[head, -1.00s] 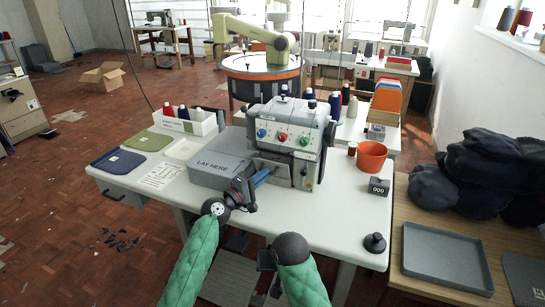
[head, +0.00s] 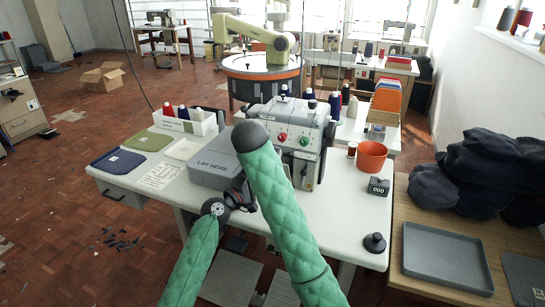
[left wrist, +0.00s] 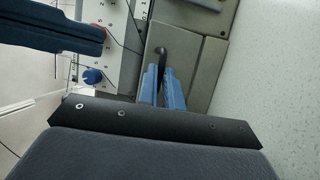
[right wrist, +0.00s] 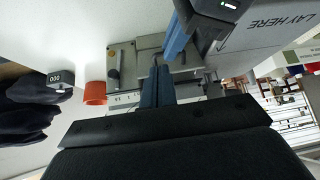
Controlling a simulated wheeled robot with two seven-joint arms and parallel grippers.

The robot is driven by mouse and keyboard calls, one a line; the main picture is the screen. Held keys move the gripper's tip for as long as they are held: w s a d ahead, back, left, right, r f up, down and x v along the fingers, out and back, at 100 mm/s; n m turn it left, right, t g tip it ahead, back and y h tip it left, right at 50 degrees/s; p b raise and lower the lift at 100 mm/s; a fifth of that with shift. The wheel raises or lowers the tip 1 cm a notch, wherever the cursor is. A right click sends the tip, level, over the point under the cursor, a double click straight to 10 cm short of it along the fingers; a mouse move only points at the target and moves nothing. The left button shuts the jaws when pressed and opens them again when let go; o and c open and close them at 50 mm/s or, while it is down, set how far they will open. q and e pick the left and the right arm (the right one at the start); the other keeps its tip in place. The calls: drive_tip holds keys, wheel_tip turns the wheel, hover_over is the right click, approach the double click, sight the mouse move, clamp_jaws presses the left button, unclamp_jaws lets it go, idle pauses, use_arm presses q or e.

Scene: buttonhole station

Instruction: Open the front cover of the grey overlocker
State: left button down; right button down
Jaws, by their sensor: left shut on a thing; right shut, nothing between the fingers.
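The grey overlocker (head: 308,128) stands on the white table, partly hidden behind my right arm in the head view. Its front cover (left wrist: 203,72) is a plain grey panel in the left wrist view, with a dark hooked handle (left wrist: 162,52). My left gripper (left wrist: 162,72) is shut on this handle. In the head view its wrist (head: 217,207) is at the table's front edge and its fingers are hidden. My right gripper (right wrist: 158,70) is shut and empty, over the front of the machine, beside the left gripper (right wrist: 180,38). In the head view my right wrist hides it.
A grey LAY HERE box (head: 212,169) stands left of the machine. A white tray of thread cones (head: 185,122) is farther left. An orange bowl (head: 371,156), a 000 block (head: 378,186) and a dark knob-shaped object (head: 375,242) are to the right.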

wheel_tip(320, 180, up, 5)
drive_tip(key=w+m+h, duration=0.1)
drive_tip(key=w, duration=0.2)
drive_tip(key=shift+t, duration=0.3)
drive_tip(key=x, duration=0.9)
drive_tip(key=shift+w+f, duration=0.15)
drive_tip(key=shift+f, duration=0.3)
use_arm(q)
drive_tip(key=shift+r, duration=0.1)
use_arm(e)
drive_tip(key=shift+s+a+f+t+h, duration=0.15)
drive_tip(key=shift+s+a+t, duration=0.05)
drive_tip(key=shift+s+t, duration=0.15)
drive_tip(key=shift+s+a+f+t+h, duration=0.15)
drive_tip(key=shift+s+f+t, duration=0.05)
drive_tip(key=shift+s+t, duration=0.15)
